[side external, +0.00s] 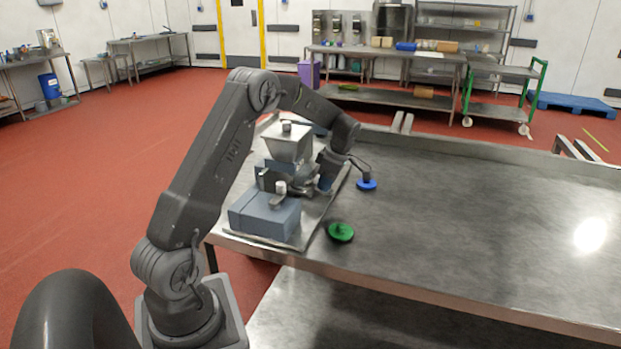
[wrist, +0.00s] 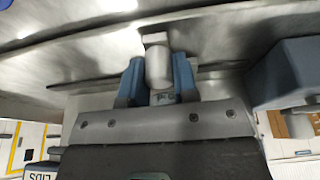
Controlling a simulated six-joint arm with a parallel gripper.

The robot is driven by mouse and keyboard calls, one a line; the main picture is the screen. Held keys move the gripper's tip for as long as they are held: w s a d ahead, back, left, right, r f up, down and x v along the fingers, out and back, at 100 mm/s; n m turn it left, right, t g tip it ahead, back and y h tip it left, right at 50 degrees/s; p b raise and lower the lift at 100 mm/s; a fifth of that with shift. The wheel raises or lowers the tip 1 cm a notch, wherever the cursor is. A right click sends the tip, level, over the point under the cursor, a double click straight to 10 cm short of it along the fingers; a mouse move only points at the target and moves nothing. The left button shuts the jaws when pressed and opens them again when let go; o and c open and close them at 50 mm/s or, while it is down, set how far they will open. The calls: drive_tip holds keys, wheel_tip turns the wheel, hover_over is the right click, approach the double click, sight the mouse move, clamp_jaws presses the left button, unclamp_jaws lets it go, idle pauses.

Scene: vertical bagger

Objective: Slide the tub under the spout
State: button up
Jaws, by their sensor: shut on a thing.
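My gripper (wrist: 158,85) is shut on a pale grey cylinder (wrist: 158,62), which sits between its two blue fingers in the wrist view. I take this cylinder to be the tub, though no label shows. In the side view my gripper (side external: 302,189) reaches in low from the right, beside the bagger. The bagger has a grey hopper (side external: 288,145) on top and a blue-grey box (side external: 264,218) in front. A pale cylinder also shows there, just above the box. The spout is not clearly visible; the area below the hopper is crowded and partly hidden by my arm.
A green disc (side external: 340,232) and a blue disc (side external: 366,185) lie on the metal table (side external: 480,230) to the right of the bagger. The table's right side is clear. In the wrist view a blue block (wrist: 290,72) stands close to the right of my gripper.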

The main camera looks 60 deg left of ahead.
drive_tip(key=shift+d, duration=0.1)
drive_tip(key=shift+s+d, duration=1.8)
drive_tip(key=shift+s+d, duration=0.6)
drive_tip(key=o, duration=1)
drive_tip(key=shift+r, duration=0.1)
drive_tip(key=shift+v, duration=2.45)
drive_tip(key=v, duration=1.3)
drive_tip(key=shift+r, duration=0.4)
